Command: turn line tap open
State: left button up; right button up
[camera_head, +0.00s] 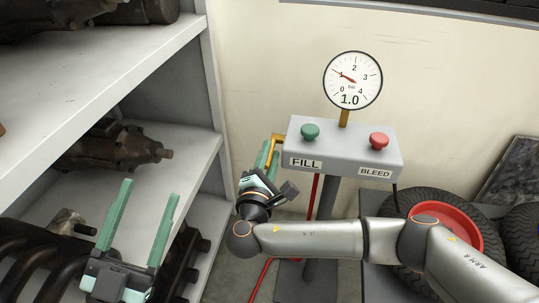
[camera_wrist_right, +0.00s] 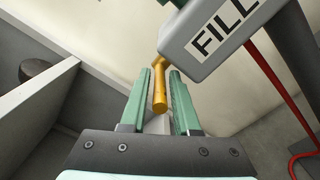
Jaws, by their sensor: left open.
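The line tap's yellow lever (camera_head: 277,147) sticks out from the left side of the grey FILL/BLEED box in the head view. In the right wrist view the yellow lever (camera_wrist_right: 160,92) lies between the two green fingers of my right gripper (camera_wrist_right: 158,100), with a gap visible on both sides. My right gripper (camera_head: 268,158) is open around the lever's end, and its arm partly hides the area below the box. My left gripper (camera_head: 146,215) is open and empty, in front of the shelf at the lower left.
The grey box (camera_head: 343,153) carries a green FILL button (camera_head: 310,131) and a red BLEED button (camera_head: 379,139). A gauge (camera_head: 353,80) above it reads 1.0 bar. A shelf (camera_head: 200,150) with dark parts stands left. A red-rimmed tyre (camera_head: 462,222) lies right. A red hose (camera_head: 314,195) hangs below the box.

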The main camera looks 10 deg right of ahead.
grip_shut()
jog(key=shift+f, duration=0.1)
dwell(1.2)
